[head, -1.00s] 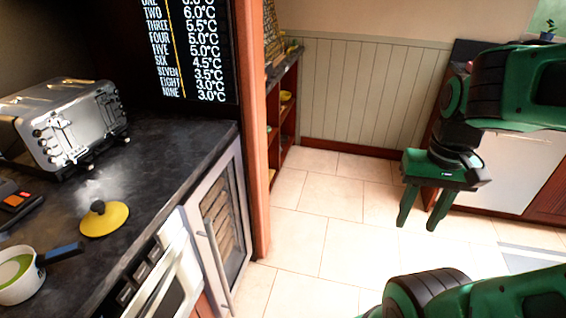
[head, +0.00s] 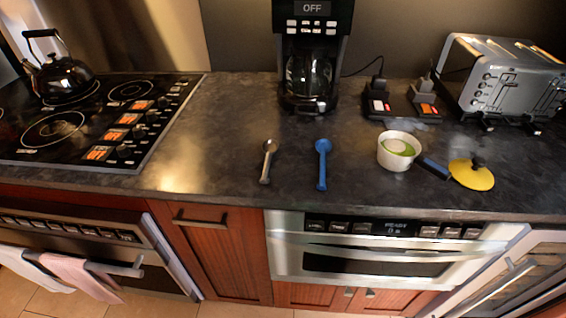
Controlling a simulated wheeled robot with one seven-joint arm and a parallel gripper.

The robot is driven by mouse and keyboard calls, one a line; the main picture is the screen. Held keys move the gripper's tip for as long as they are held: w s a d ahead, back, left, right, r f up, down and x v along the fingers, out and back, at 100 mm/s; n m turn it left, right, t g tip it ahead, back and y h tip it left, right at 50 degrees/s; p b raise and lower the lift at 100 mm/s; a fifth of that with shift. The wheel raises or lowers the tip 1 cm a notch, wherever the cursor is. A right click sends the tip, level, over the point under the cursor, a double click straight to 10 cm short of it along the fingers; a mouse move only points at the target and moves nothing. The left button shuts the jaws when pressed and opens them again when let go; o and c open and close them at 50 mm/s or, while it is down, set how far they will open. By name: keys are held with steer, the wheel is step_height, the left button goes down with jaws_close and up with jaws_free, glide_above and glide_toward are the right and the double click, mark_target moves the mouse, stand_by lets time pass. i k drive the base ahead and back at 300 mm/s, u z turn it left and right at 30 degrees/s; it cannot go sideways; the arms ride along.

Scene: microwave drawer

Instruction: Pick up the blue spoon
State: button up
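The blue spoon (head: 322,165) lies on the dark countertop (head: 225,150), with its bowl toward the back and its handle toward the front edge. A grey metal spoon (head: 267,160) lies to its left, roughly parallel and apart from it. My gripper is not in the head view now, so I cannot see its state or where it is relative to the blue spoon.
A white pot (head: 397,158) with a dark blue handle and a yellow lid (head: 472,176) sit right of the spoons. A coffee maker (head: 310,62) stands behind them. A stovetop with a black kettle (head: 62,78) is left; a toaster (head: 508,80) is right. The microwave drawer (head: 388,257) is below, closed.

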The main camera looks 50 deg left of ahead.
mark_target(323, 146)
steer(key=u, duration=1.55)
